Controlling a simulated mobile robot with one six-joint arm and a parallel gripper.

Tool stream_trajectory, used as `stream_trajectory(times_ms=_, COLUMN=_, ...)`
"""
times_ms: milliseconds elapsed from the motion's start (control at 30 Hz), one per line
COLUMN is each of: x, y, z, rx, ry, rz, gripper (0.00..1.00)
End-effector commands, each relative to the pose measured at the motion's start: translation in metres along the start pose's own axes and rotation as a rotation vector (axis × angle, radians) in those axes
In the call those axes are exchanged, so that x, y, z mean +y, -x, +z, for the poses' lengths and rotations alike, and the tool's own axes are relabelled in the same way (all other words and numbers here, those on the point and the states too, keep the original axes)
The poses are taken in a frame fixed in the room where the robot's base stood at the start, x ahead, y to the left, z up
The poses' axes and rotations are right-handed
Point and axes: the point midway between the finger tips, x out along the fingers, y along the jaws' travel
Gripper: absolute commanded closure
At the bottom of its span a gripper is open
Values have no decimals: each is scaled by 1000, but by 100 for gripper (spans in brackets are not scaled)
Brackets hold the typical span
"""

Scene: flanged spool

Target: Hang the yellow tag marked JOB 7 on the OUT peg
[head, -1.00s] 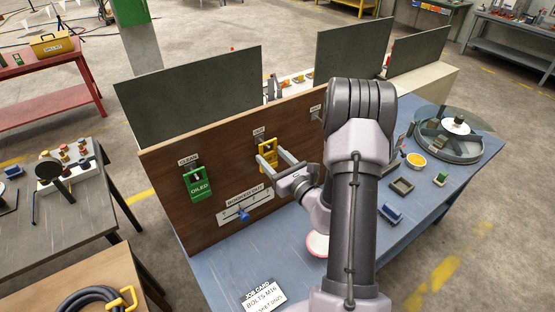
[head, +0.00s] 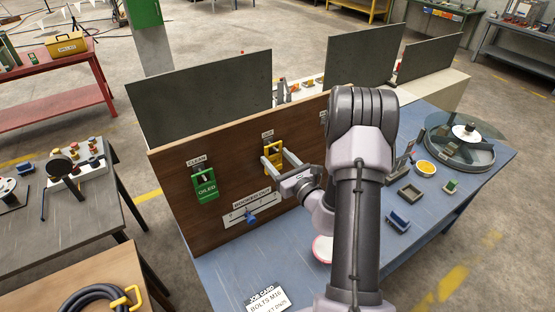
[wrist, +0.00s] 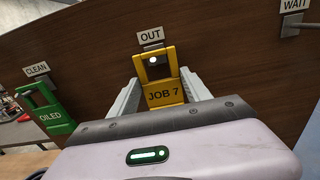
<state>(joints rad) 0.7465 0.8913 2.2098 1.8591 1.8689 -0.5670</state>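The yellow tag marked JOB 7 (wrist: 162,96) is upright against the brown board, just below the OUT label (wrist: 150,36). The pale round end of the OUT peg (wrist: 153,60) shows through the window in the tag's upper part, so the tag hangs around it. The tag also shows in the head view (head: 273,150). My gripper (wrist: 162,76) is at the tag, one finger on each side of it. The fingers look spread, with the tag's lower part between them; any light contact is too small to tell.
A green OILED tag (head: 206,187) hangs under the CLEAN label to the left. A WAIT label (wrist: 294,5) is at the right. Below is a BORROWED OUT plate (head: 247,210) with a blue item. A job card (head: 266,300) lies on the blue bench.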

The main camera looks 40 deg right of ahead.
Motion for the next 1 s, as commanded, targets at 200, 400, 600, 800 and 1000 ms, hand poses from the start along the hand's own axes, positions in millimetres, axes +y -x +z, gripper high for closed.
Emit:
stream_trajectory(times_ms=200, x=0, y=0, z=0, rx=0, ry=0, rz=0, gripper=21)
stream_trajectory(times_ms=400, x=0, y=1, z=0, rx=0, ry=0, rz=0, gripper=21)
stream_trajectory(times_ms=600, x=-2, y=35, z=-2, rx=1, ry=-2, rz=-5, gripper=21)
stream_trajectory(times_ms=800, x=-2, y=91, z=-3, rx=1, ry=-3, rz=-7, gripper=21)
stream_trajectory(times_ms=1000, x=-2, y=142, z=-2, rx=1, ry=-1, rz=-6, gripper=21)
